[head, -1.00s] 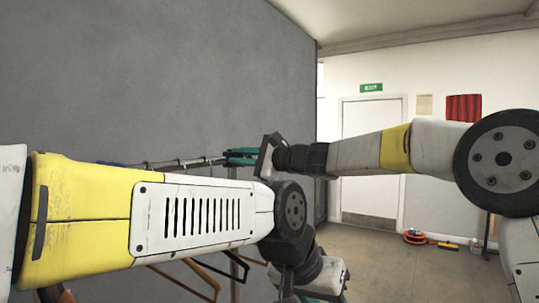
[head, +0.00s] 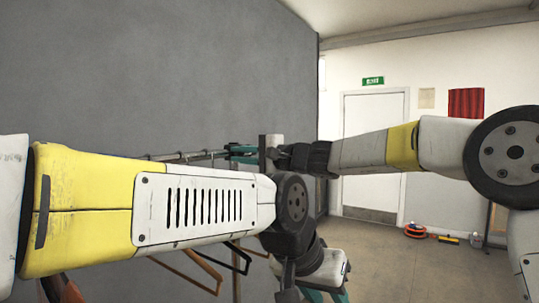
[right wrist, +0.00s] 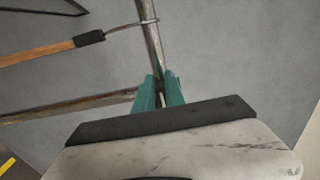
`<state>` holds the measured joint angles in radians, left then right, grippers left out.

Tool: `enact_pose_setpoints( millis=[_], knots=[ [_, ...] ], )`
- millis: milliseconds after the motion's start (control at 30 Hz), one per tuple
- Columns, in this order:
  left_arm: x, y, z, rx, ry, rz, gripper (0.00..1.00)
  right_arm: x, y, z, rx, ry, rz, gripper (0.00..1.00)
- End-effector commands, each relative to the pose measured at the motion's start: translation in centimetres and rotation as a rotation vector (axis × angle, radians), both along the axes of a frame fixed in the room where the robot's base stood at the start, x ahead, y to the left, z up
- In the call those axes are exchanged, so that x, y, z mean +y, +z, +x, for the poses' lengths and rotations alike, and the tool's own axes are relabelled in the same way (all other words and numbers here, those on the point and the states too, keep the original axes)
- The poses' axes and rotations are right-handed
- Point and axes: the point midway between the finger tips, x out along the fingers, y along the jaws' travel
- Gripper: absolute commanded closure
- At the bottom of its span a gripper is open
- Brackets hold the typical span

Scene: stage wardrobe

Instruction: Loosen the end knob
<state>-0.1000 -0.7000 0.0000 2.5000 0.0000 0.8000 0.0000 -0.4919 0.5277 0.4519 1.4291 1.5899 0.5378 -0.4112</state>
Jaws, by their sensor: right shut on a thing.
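My right gripper (head: 240,152) has its teal fingers at the near end of the metal clothes rail (head: 190,156). In the right wrist view the fingers (right wrist: 158,92) are closed around the rail's end, where the end knob sits. The knob itself is hidden between the fingers. The rail (right wrist: 152,40) runs away from the fingertips in that view, and a second metal bar (right wrist: 70,106) meets it near the fingers. My left gripper (head: 322,296) shows only as teal finger parts at the bottom edge, below and apart from the rail; its tips are cut off.
A wooden hanger (head: 190,270) and a black hanger (head: 238,262) hang below the rail, partly behind my left arm. A hanger hook (right wrist: 132,25) loops the rail. A grey wall (head: 180,70) stands behind. Open floor (head: 385,260) lies right, with an orange reel (head: 415,230).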

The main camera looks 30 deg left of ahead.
Motion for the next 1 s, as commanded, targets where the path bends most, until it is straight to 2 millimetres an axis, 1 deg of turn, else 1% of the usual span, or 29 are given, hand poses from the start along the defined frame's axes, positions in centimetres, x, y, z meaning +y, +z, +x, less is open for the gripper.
enact_pose_setpoints(
  millis=[33, 267, 300, 400, 833, 933, 1000],
  knots=[
    [0.0, 0.0, 0.0, 0.000, 0.000, 0.000, 0.64, -0.4, -0.3, 1.2, 0.001, -0.025, -0.007, 1.00],
    [0.0, 0.0, 0.0, 0.000, 0.000, 0.000, 0.64, -0.5, -0.2, 1.2, 0.000, -0.026, -0.005, 1.00],
    [0.0, 0.0, 0.0, 0.000, 0.000, 0.000, 0.64, -0.5, -0.2, 1.3, 0.000, -0.026, -0.004, 0.80],
    [0.0, 0.0, 0.0, 0.000, 0.000, 0.000, 0.64, -0.5, -0.1, 1.2, -0.001, -0.026, -0.004, 0.62],
    [0.0, 0.0, 0.0, 0.000, 0.000, 0.000, 0.64, -0.3, 0.0, 0.5, -0.001, -0.013, -0.001, 0.62],
    [0.0, 0.0, 0.0, 0.000, 0.000, 0.000, 0.64, -0.9, 0.1, 0.5, -0.002, -0.013, -0.001, 0.62],
    [0.0, 0.0, 0.0, 0.000, 0.000, 0.000, 0.64, -1.9, 0.1, 0.5, -0.002, -0.014, -0.002, 0.62]
  ],
)
